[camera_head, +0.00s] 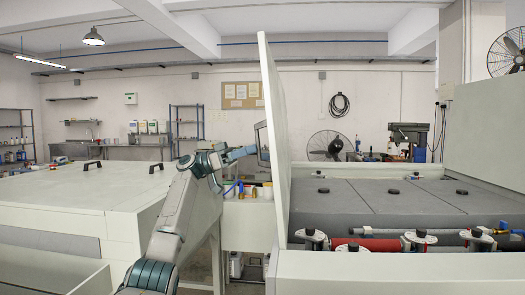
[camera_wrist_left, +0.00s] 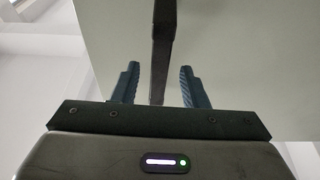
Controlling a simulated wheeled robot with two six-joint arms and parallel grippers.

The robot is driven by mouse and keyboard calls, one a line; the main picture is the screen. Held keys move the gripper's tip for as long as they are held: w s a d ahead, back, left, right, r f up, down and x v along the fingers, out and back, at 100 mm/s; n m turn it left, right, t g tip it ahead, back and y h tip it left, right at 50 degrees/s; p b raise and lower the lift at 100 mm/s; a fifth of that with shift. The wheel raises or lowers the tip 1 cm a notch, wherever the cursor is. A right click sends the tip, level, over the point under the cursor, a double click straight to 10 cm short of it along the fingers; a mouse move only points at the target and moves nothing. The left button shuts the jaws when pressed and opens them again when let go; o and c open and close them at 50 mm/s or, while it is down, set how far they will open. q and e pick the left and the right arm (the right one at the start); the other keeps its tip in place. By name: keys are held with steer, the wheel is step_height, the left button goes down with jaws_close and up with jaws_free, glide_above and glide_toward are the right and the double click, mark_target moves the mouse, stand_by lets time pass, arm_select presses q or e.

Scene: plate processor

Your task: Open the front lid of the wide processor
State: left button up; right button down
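The machine on the right (camera_head: 400,265) shows grey inner panels and rollers. A tall pale lid panel (camera_head: 275,130) stands nearly upright at its left side, seen almost edge-on. My left gripper (camera_head: 250,150) is just left of this panel. In the left wrist view my left gripper (camera_wrist_left: 159,85) has its two fingers apart. A dark handle bar (camera_wrist_left: 163,40) runs between them in front of a pale panel (camera_wrist_left: 245,60), with a visible gap on each side. Whether it touches the gripper's base is unclear. My right gripper is not in view.
A wide pale machine (camera_head: 75,190) with two black handles (camera_head: 92,165) fills the left, its top closed. A small bench with bottles (camera_head: 248,190) and a monitor (camera_head: 262,143) stand between the machines. A red roller (camera_head: 380,244) lies along the right machine's front.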

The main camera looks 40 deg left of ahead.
arm_select(q)
steer(key=v, duration=0.5)
steer(key=shift+s+a+b, duration=0.15)
steer(key=shift+a+b, duration=0.05)
steer(key=shift+b, duration=0.15)
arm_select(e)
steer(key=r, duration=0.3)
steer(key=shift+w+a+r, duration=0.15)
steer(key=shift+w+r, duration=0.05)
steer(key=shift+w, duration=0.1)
arm_select(q)
steer(key=shift+c, duration=0.4)
